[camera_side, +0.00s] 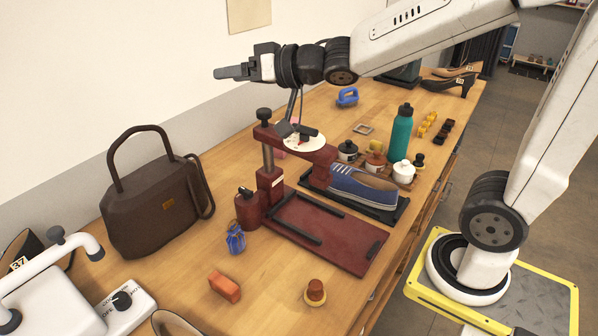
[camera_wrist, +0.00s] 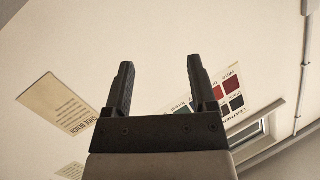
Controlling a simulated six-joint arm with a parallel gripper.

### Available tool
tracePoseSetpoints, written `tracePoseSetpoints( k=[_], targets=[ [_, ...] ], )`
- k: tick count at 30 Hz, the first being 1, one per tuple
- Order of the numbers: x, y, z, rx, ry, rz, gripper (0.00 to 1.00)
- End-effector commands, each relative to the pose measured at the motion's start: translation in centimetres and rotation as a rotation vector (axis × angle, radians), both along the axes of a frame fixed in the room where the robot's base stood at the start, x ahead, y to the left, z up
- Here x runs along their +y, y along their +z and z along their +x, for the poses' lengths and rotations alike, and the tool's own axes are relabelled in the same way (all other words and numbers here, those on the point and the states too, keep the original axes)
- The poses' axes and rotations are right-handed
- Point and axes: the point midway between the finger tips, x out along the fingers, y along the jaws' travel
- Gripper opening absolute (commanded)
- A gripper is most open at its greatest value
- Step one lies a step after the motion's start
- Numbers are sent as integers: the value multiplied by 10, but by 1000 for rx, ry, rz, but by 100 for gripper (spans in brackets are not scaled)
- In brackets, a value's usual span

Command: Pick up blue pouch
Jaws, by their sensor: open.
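A small blue pouch (camera_side: 236,239) with a gathered neck stands on the wooden table in the side view, in front of the dark red press and to the right of the brown handbag. My gripper (camera_side: 229,73) is high above the table at upper left, pointing left toward the wall, well away from the pouch. In the wrist view my gripper (camera_wrist: 158,85) has its two black fingers apart with nothing between them. The pouch is not in the wrist view, which shows only wall, posters and ceiling.
A dark red press (camera_side: 330,237) with a raised arm stands beside the pouch. A brown handbag (camera_side: 157,205), an orange block (camera_side: 225,287) and an orange-topped round piece (camera_side: 315,293) are near it. A blue shoe (camera_side: 362,188) and teal bottle (camera_side: 401,134) stand farther right.

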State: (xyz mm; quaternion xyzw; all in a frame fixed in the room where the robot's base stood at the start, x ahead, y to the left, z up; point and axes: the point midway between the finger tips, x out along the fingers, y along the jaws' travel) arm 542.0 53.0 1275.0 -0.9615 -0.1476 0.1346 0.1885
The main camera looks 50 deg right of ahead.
Motion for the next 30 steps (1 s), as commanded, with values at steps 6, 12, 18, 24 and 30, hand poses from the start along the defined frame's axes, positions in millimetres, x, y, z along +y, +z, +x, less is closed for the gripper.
tracePoseSetpoints(
  k=[6, 12, 18, 24, 30],
  targets=[
    [15, -12, -15, 69, 47, -29, 73],
    [22, -19, -24, 113, 70, -51, 73],
    [28, -28, -32, 147, 85, -71, 73],
    [27, -42, -31, 148, 86, -67, 73],
    [27, -55, -31, 146, 82, -68, 73]
  ],
)
